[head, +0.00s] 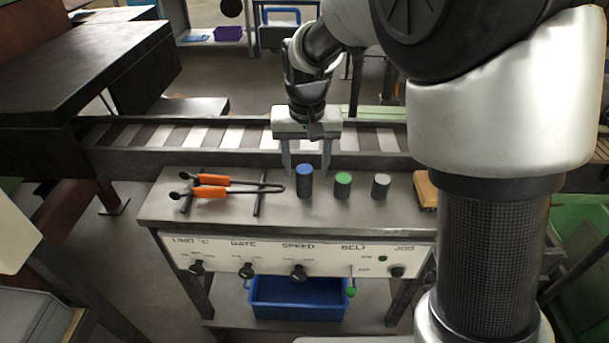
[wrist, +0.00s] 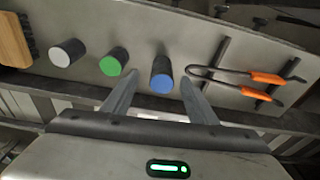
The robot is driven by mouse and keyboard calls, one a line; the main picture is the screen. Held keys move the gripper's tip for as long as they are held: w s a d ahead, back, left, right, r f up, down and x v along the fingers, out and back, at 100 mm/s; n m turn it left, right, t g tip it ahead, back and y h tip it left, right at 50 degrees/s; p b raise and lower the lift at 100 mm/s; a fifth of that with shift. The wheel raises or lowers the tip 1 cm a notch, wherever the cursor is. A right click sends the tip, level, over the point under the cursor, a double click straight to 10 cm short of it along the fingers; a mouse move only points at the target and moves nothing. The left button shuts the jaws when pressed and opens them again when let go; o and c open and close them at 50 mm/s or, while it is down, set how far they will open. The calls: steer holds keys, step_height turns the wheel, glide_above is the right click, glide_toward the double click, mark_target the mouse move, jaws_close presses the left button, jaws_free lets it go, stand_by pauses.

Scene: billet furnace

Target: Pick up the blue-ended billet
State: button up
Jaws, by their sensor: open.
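The blue-ended billet (head: 305,182) is a short dark cylinder with a blue top, standing upright on the grey bench. In the wrist view the blue-ended billet (wrist: 162,76) shows between and beyond my fingertips. My gripper (head: 306,172) is open and empty, pointing down just behind the billet; its fingers also show in the wrist view (wrist: 158,80). I cannot tell whether a finger touches the billet. A green-ended billet (head: 343,186) and a white-ended billet (head: 380,187) stand upright to its right in the head view.
Orange-handled tongs (head: 212,190) lie on rests left of the billets. A wooden brush (head: 426,190) lies at the bench's right end. A roller conveyor (head: 200,136) runs behind the bench (head: 160,208). Knobs line the front panel (head: 215,252). A blue bin (head: 298,297) sits below.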

mark_target(304, 179)
steer(key=f, duration=0.2)
steer(key=w+f, duration=0.1)
steer(key=f, duration=0.3)
steer(key=shift+w+a+f, duration=0.15)
steer(key=shift+w+a, duration=0.05)
steer(key=shift+w, duration=0.05)
jaws_close()
steer(key=shift+w, duration=0.1)
